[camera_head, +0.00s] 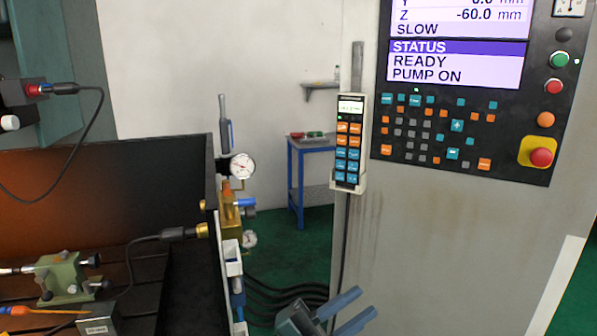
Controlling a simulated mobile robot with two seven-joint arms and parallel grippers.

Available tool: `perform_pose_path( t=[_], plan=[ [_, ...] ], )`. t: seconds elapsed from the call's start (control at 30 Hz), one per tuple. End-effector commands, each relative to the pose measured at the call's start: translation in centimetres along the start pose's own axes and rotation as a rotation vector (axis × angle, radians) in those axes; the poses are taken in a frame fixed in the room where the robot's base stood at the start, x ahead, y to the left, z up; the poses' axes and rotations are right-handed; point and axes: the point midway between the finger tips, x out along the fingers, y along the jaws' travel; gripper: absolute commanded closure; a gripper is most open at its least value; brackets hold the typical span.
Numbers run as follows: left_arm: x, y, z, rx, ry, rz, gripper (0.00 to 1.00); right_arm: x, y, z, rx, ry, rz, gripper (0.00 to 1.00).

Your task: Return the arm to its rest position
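My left gripper (365,302) shows at the bottom, right of centre, with its dark grey body partly cut off by the lower edge. Its two blue fingers point up and to the right, with a gap between them and nothing in it. It appears in front of the grey machine cabinet (440,235); I cannot tell the distance between them. A green metal fixture (62,278) sits on the slotted machine bed at the lower left, well apart from the gripper. My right gripper is not in view.
A control panel (455,150) reads READY and PUMP ON. A pendant (349,142) hangs on the cabinet's side. Gauges (242,165) and brass fittings line the dark enclosure wall's edge. Black hoses (285,292) run behind the gripper. A blue table (300,180) stands behind, on green floor.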

Motion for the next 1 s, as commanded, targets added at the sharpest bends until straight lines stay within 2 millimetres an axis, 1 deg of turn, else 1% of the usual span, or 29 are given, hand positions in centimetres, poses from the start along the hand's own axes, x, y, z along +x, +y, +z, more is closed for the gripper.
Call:
perform_pose_path(
  t=[0.03,0.07,0.1,0.17,0.2,0.27,0.3,0.37,0.4,0.47,0.5,0.6,0.7,0.8,0.9,1.0],
  plan=[
    [-2.0,0.7,1.2,-0.081,-0.122,-0.051,0.74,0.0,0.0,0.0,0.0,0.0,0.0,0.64],
    [-3.3,1.0,2.1,-0.126,-0.196,-0.079,0.74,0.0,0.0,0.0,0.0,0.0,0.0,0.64],
    [-5.2,1.5,3.1,-0.187,-0.295,-0.114,0.74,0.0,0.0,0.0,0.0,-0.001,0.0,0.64],
    [-8.4,2.5,4.6,-0.278,-0.445,-0.161,0.74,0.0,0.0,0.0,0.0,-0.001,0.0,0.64],
    [-10.8,3.3,5.3,-0.339,-0.546,-0.19,0.74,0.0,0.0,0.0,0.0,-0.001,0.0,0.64],
    [-14.7,4.8,6.1,-0.432,-0.698,-0.229,0.74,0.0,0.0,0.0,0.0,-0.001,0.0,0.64],
    [-17.4,6.0,6.4,-0.494,-0.799,-0.253,0.74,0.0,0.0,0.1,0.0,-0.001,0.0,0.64],
    [-21.7,7.8,6.3,-0.584,-0.95,-0.284,0.74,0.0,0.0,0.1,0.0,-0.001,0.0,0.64],
    [-24.5,8.9,5.9,-0.639,-1.044,-0.302,0.74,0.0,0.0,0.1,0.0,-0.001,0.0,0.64],
    [-28.4,10.6,5.0,-0.713,-1.173,-0.323,0.74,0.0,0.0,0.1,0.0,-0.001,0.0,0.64],
    [-30.7,11.6,4.3,-0.759,-1.252,-0.334,0.74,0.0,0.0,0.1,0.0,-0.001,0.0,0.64],
    [-35.4,13.7,2.2,-0.849,-1.41,-0.355,0.74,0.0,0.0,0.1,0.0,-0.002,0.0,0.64],
    [-38.3,15.0,0.4,-0.908,-1.515,-0.365,0.74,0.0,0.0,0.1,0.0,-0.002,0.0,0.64],
    [-39.9,15.6,-0.6,-0.936,-1.57,-0.37,0.74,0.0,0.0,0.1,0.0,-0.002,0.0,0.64],
    [-40.3,15.8,-0.8,-0.945,-1.586,-0.371,0.74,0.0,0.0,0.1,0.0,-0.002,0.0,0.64],
    [-40.3,15.8,-0.8,-0.945,-1.586,-0.37,0.74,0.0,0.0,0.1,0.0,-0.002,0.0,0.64]
  ],
)
